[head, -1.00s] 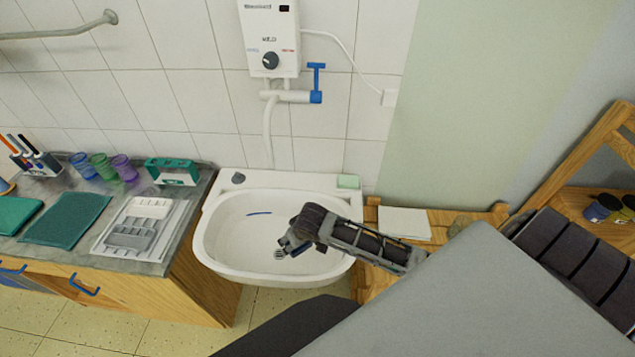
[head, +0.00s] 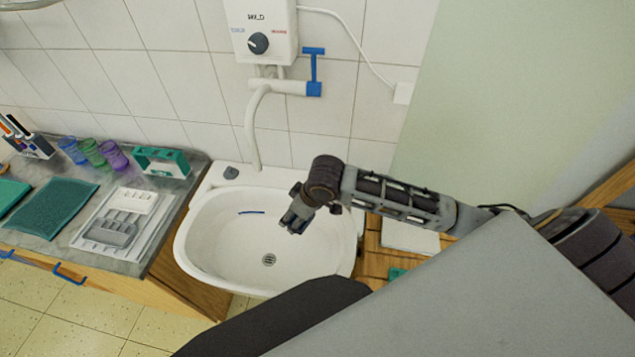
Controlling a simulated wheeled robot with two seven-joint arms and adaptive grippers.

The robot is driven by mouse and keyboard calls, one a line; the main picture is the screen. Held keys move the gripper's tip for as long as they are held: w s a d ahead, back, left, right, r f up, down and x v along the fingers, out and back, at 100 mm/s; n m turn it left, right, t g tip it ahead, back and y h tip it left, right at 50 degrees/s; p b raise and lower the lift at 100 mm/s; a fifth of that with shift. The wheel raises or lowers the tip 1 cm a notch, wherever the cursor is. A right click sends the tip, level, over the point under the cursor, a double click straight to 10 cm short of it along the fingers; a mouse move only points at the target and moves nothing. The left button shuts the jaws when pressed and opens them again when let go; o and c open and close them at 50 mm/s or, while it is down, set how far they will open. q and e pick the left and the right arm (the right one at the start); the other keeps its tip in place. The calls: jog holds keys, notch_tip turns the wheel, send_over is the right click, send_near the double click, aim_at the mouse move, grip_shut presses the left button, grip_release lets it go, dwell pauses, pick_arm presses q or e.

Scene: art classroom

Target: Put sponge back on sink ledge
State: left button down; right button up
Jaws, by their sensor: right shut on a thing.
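The white sink (head: 205,262) is in the middle of the head view, with its ledge (head: 262,182) along the wall. My right arm comes in from the right, and my right gripper (head: 292,222) points down over the right part of the basin. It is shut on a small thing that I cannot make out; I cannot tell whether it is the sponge. The ledge's right end, where a pale green block lay earlier, is hidden behind the arm. My left gripper is out of view.
A thin blue strip (head: 251,212) and the drain (head: 269,259) are in the basin. A grey knob (head: 231,172) is on the ledge's left. A counter with cups and trays (head: 60,205) stands left. A wooden surface (head: 372,262) right holds a white sheet and a teal thing (head: 398,272).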

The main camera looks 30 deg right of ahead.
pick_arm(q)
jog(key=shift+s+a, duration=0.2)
pick_arm(e)
jog(key=shift+r, duration=0.1)
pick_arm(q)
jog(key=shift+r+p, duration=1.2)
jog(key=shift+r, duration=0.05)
pick_arm(e)
jog(key=shift+w+d+f, duration=0.55)
jog(key=shift+w+d, duration=1.4)
jog(key=shift+w, duration=0.65)
jog(key=shift+w+d+f, duration=0.5)
jog(key=shift+w+d, duration=1.45)
jog(key=shift+w, duration=0.65)
jog(key=shift+w+d+f, duration=0.55)
jog(key=shift+w+d, duration=1.4)
jog(key=shift+w, duration=0.65)
jog(key=shift+f, duration=0.1)
notch_tip(320, 180, down, 2)
jog(key=shift+f, duration=0.2)
pick_arm(q)
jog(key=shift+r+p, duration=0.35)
jog(key=shift+p, duration=0.05)
pick_arm(e)
jog(key=shift+w+d+f, duration=0.1)
jog(key=shift+w+f, duration=0.05)
jog(key=shift+f, duration=0.5)
jog(key=shift+f, duration=0.15)
